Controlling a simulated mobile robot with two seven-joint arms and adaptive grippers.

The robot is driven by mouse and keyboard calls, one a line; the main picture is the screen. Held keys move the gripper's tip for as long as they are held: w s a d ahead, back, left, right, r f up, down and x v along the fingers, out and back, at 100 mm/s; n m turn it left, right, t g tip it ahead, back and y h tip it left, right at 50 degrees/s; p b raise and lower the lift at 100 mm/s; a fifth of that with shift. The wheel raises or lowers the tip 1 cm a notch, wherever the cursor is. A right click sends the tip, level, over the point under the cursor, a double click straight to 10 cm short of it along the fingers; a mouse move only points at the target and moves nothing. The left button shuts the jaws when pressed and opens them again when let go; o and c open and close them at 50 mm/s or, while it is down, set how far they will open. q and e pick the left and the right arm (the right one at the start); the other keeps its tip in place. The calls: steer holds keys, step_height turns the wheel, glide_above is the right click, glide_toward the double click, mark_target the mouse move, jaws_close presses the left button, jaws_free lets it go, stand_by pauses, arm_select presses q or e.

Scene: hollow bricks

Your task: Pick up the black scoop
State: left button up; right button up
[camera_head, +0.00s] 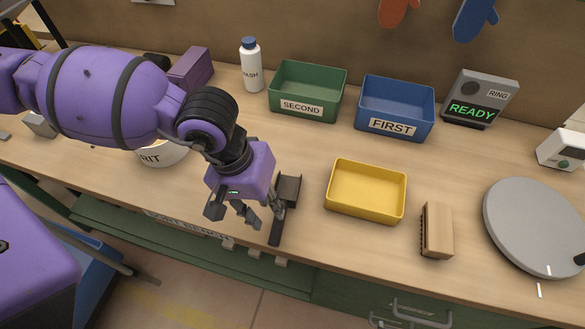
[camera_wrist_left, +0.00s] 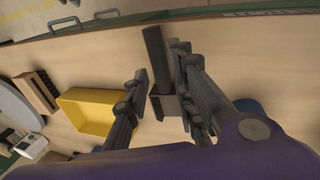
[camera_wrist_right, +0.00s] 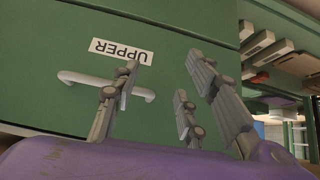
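The black scoop (camera_head: 289,188) lies on the wooden bench, left of the yellow tray, with its handle towards the front edge. In the left wrist view the scoop (camera_wrist_left: 154,45) shows between the fingers. My left gripper (camera_head: 262,216) is low over the bench at the scoop, pointing down, and partly covers it. In its wrist view my left gripper (camera_wrist_left: 159,64) is open, with gaps beside the handle; contact cannot be told. My right gripper (camera_wrist_right: 163,64) is open and empty before a green drawer, outside the head view.
The yellow tray (camera_head: 344,209) and a tan brush (camera_head: 436,230) are right of the scoop. Green SECOND (camera_head: 306,111) and blue FIRST (camera_head: 397,131) bins, a white bottle (camera_head: 251,70) and a READY device (camera_head: 480,97) stand behind. A round grey plate (camera_head: 535,225) is far right.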

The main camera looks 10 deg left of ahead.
arm_select(q)
steer(key=f, duration=0.1)
steer(key=w+d+f, duration=0.1)
steer(key=f, duration=0.2)
steer(key=shift+w+d+f+p, duration=0.2)
steer(key=shift+f+p, duration=0.1)
steer(key=shift+d+f, duration=0.1)
steer(key=shift+f, duration=0.35)
arm_select(e)
steer(key=shift+w+a+r, duration=0.15)
steer(key=shift+w+r, duration=0.05)
steer(key=shift+w, duration=0.25)
steer(key=shift+w+a+r, duration=0.1)
steer(key=shift+w+r, duration=0.1)
steer(key=shift+w, duration=0.2)
arm_select(q)
jaws_close()
arm_select(e)
steer(key=shift+s, duration=0.1)
